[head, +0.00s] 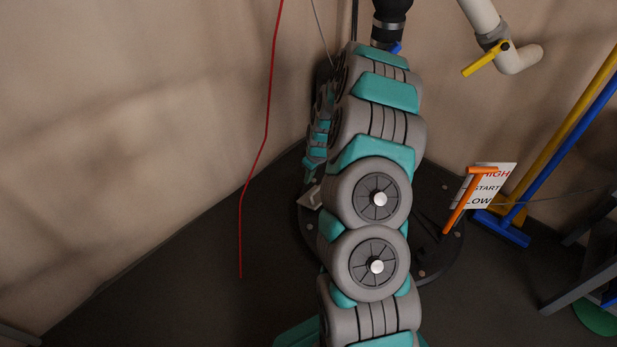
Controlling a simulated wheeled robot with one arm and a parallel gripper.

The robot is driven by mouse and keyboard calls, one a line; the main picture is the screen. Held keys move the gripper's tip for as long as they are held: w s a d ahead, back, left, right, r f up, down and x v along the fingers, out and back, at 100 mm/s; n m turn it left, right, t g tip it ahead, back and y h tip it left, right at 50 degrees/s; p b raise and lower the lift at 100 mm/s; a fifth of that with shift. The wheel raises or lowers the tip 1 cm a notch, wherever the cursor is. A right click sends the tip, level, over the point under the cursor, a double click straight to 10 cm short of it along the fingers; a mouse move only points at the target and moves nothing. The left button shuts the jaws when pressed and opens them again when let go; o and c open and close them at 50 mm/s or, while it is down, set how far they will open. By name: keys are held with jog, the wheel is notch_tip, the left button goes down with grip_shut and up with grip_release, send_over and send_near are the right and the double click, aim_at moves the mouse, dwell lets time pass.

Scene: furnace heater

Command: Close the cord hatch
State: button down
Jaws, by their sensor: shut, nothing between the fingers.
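My arm, grey and teal, rises through the middle of the head view and hides much of what stands behind it. A thinner run of my arm's links comes down behind it on the left. I cannot make out my gripper's fingers. A small pale metal piece (310,196) shows just below those links, partly covered; I cannot tell what it belongs to. The cord hatch cannot be made out. A dark round base (440,262) shows on the floor behind my arm.
An orange lever (463,203) stands by a sign (494,186) reading HIGH, START, LOW. A red cord (266,133) hangs at left. A white pipe (484,22) has a yellow valve handle (482,62). Blue (570,140) and yellow (572,118) poles lean at right. The left floor is clear.

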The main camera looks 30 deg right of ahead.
dwell(0.5)
jog(key=s+d+r+p, duration=0.1)
jog(key=s+d+r, duration=0.2)
jog(key=s+r, duration=0.5)
jog(key=s+a+r+g+p, duration=0.1)
jog(key=s+a+r+p, duration=0.1)
jog(key=s+a+r, duration=0.45)
jog(key=s+a+r+g+p, duration=0.1)
jog(key=s+a+r+p, duration=0.25)
jog(key=a+r, duration=0.6)
jog(key=s+a+r+m+g+p, duration=0.1)
jog(key=s+a+r+m+p, duration=0.1)
jog(key=s+r, duration=0.5)
jog(key=s+a+r+m+g+h+p, duration=0.1)
jog(key=s+r, duration=0.6)
jog(key=s, duration=0.8)
jog(key=a+m+p, duration=0.1)
jog(key=a, duration=0.1)
jog(key=shift+a, duration=0.4)
jog(key=shift+d, duration=0.1)
